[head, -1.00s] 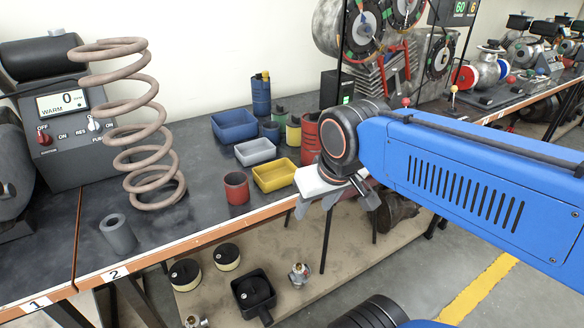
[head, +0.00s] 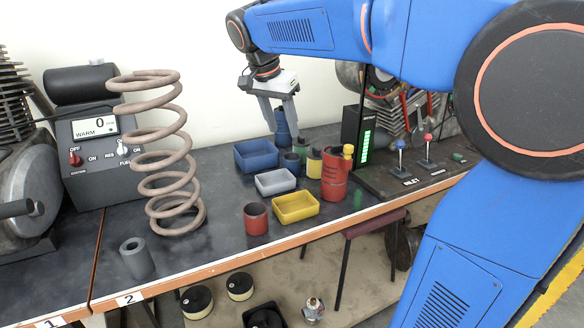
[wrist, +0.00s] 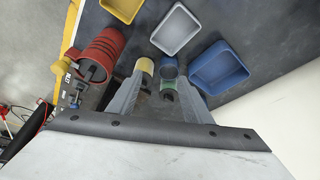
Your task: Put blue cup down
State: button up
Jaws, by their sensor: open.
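The blue cup (head: 292,163) stands upright on the dark bench, just right of the blue tray (head: 243,163). In the wrist view the blue cup (wrist: 169,68) shows beyond the fingertips, beside a yellow cup (wrist: 145,66) and a green one (wrist: 167,88). My gripper (head: 284,134) is open, pointing down over the back of the bench, above and behind the cups. In the wrist view my gripper (wrist: 165,80) has its fingers spread, with nothing held between them. A taller blue container (head: 283,127) stands at the back, partly hidden by my fingers.
A white tray (head: 275,182), a yellow tray (head: 296,207) and a red cup (head: 255,218) stand in front. A red canister (head: 334,177) stands right of the cups. A large coil spring (head: 172,150) is at left. The bench is clear between spring and trays.

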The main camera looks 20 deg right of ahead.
jog(key=w+r+m, duration=0.1)
jog(key=w, duration=0.3)
send_near(291, 158)
jog(key=shift+m, duration=0.3)
jog(key=f, duration=0.2)
jog(key=d+f, duration=0.1)
jog(key=f, duration=0.2)
jog(key=d+f, duration=0.1)
jog(key=f, duration=0.2)
jog(key=shift+s+f, duration=0.15)
jog(key=shift+s, duration=0.1)
jog(key=c, duration=0.8)
notch_tip(291, 158, up, 17)
jog(key=shift+h, duration=0.3)
jog(key=shift+f, duration=8.35)
